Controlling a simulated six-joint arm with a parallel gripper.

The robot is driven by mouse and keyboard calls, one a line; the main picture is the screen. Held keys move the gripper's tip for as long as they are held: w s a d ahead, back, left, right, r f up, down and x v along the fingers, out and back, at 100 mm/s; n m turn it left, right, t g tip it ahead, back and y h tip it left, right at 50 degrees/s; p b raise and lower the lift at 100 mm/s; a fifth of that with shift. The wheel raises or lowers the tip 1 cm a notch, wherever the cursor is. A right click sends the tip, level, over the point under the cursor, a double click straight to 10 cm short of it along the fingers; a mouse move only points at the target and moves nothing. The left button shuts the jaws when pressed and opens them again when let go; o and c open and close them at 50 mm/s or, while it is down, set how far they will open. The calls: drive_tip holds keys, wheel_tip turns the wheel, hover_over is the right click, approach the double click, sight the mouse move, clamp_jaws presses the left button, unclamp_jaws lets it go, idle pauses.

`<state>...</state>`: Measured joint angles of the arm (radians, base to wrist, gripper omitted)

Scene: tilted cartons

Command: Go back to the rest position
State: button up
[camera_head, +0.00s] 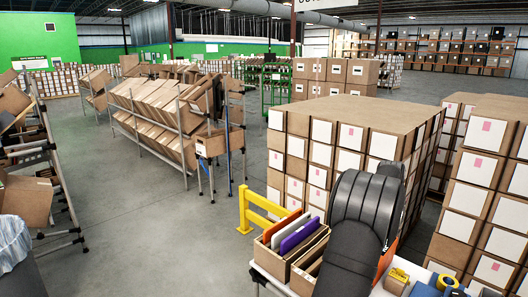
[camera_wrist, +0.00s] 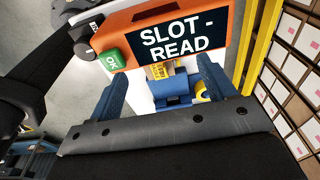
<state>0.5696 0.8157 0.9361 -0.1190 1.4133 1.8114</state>
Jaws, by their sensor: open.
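My gripper (camera_wrist: 160,80) is open in the wrist view, its two blue fingers apart. A blue item (camera_wrist: 174,88) and a small yellow item (camera_wrist: 160,71) show between the fingers; how far below them they lie I cannot tell. An orange device (camera_wrist: 140,22) with a dark screen reading "SLOT - READ" and a green OK button (camera_wrist: 113,60) is just beyond the fingertips. In the head view my dark arm reaches over the bench at the lower right and hides the gripper. Part of the orange device (camera_head: 385,262) shows beside the arm.
Stacked boxes (camera_head: 325,150) and a yellow rail (camera_head: 245,208) stand behind. A tilted-carton rack (camera_head: 150,115) stands farther left, with open floor around it.

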drive_tip(key=w+a+f, duration=0.1)
drive_tip(key=w+a, duration=0.5)
drive_tip(key=w, duration=0.2)
drive_tip(key=shift+a, duration=0.4)
drive_tip(key=s+d, duration=0.6)
drive_tip(key=s, duration=0.2)
drive_tip(key=s+d, duration=0.5)
drive_tip(key=s, duration=0.4)
drive_tip(key=shift+d+r, duration=0.35)
drive_tip(key=shift+r, duration=0.1)
drive_tip(key=shift+w, duration=0.1)
